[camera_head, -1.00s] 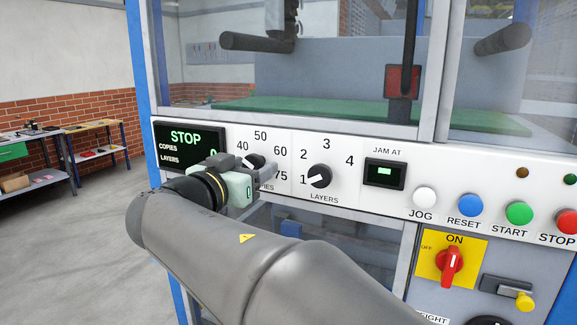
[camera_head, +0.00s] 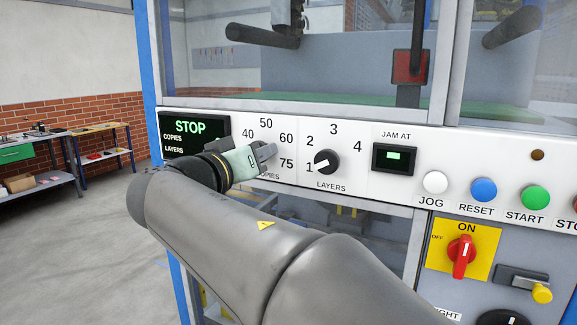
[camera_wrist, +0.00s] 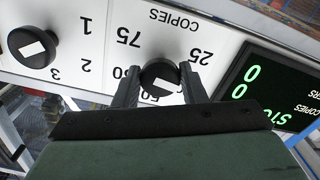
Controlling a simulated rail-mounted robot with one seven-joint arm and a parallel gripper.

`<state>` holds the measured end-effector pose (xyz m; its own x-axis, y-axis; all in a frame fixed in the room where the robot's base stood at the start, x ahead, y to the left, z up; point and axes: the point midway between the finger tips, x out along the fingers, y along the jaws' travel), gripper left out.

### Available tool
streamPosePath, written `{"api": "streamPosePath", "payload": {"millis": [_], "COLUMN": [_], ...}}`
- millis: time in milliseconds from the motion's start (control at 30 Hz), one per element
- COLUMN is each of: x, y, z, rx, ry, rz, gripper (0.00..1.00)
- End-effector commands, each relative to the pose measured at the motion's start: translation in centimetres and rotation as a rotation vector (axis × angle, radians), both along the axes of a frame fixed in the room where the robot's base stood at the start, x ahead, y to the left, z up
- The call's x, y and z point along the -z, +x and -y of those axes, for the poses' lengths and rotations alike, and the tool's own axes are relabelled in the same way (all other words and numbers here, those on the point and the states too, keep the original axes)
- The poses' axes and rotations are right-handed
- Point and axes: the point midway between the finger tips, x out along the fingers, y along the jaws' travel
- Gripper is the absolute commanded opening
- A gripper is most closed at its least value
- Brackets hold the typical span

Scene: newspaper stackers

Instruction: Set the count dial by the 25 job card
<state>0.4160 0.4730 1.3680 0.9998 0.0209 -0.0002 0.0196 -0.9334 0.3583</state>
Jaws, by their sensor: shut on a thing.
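The black count dial, labelled COPIES (camera_wrist: 160,76), sits on the white panel, with numbers such as 25, 40, 50, 60 and 75 around it. My gripper (camera_wrist: 160,84) is shut on this dial, one finger on each side of it. In the head view my gripper (camera_head: 263,153) covers most of the dial and the 25 mark. The dial's white pointer mark is partly seen in the wrist view, and I cannot tell exactly which number it points at. No job card is visible.
The LAYERS dial (camera_head: 326,162) is close on the right, pointing at 1. The display (camera_head: 190,135) on the left reads STOP. Farther right are the JAM AT window (camera_head: 394,158), coloured push buttons and a red ON/OFF switch (camera_head: 461,256). Glass panels stand above.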

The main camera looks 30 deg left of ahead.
Motion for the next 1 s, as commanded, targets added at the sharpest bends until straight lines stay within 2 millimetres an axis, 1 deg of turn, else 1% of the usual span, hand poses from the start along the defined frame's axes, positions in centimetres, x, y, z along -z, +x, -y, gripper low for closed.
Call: {"api": "streamPosePath", "payload": {"millis": [33, 300, 600, 800, 1000], "x": [0.33, 0.13, -0.04, -0.07, -0.07], "y": [0.00, -0.01, -0.01, -0.04, -0.05], "z": [0.03, 0.05, 0.08, 0.07, 0.06], "rx": [0.000, 0.000, 0.001, 0.000, 0.000], "ry": [-0.043, -0.298, -0.531, -0.629, -0.682], "rz": [0.001, 0.005, 0.011, 0.012, 0.013], "gripper": [0.15, 0.15, 0.15, 0.15, 0.15]}}
